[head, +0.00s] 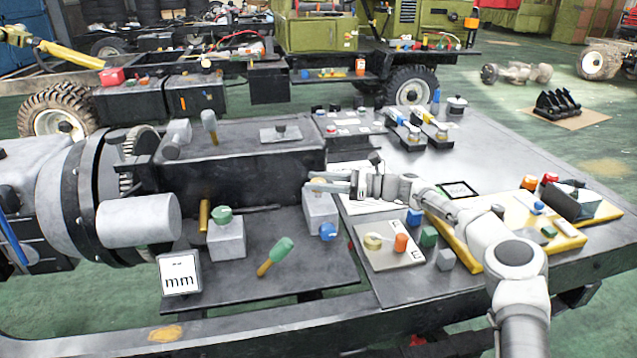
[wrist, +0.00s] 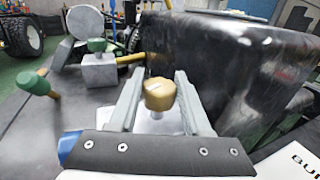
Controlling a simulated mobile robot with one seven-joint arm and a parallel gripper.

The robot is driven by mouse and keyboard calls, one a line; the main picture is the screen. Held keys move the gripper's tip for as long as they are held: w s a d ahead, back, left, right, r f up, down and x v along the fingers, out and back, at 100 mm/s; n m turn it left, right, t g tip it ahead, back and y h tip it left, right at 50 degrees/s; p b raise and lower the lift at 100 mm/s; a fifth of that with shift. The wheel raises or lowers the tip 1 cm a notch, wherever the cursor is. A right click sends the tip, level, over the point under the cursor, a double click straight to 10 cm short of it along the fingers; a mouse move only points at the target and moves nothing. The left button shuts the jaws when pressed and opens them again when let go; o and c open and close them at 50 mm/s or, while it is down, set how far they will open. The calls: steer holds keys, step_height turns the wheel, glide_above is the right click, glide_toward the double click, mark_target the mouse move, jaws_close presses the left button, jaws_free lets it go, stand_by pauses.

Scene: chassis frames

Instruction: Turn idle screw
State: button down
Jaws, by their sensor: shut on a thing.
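The idle screw appears to be the brass knob (wrist: 159,94) in the wrist view, with a slot-like mark on its top and a thin pale stem below. My gripper (wrist: 158,92) has one finger on each side of it and is shut on it. In the head view my gripper (head: 316,182) reaches in from the right over a grey block (head: 319,213) with a blue knob (head: 328,231) on its front. The fingers largely hide the brass knob there.
A long dark housing (head: 250,155) stands close behind my gripper. To the left are a grey block with a green knob (head: 222,214), a brass rod (head: 204,215) and a green-handled tool (head: 275,256).

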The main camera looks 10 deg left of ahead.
mark_target(320, 181)
steer(key=shift+f+n+g+h+b, duration=0.1)
steer(key=shift+n+g+h+b, duration=0.2)
steer(key=shift+n+g+b, duration=0.8)
stand_by(0.3)
steer(key=shift+c, duration=1.8)
jaws_free()
steer(key=shift+g+p, duration=0.3)
steer(key=shift+p, duration=0.1)
steer(key=r, duration=0.1)
steer(key=r+p, duration=0.1)
steer(key=r, duration=0.1)
steer(key=r+p, duration=0.1)
steer(key=r, duration=0.1)
steer(key=shift+d, duration=0.25)
steer(key=s+d+r+p, duration=0.1)
steer(key=d+r+p, duration=0.2)
steer(key=d+r, duration=0.3)
steer(key=d, duration=0.5)
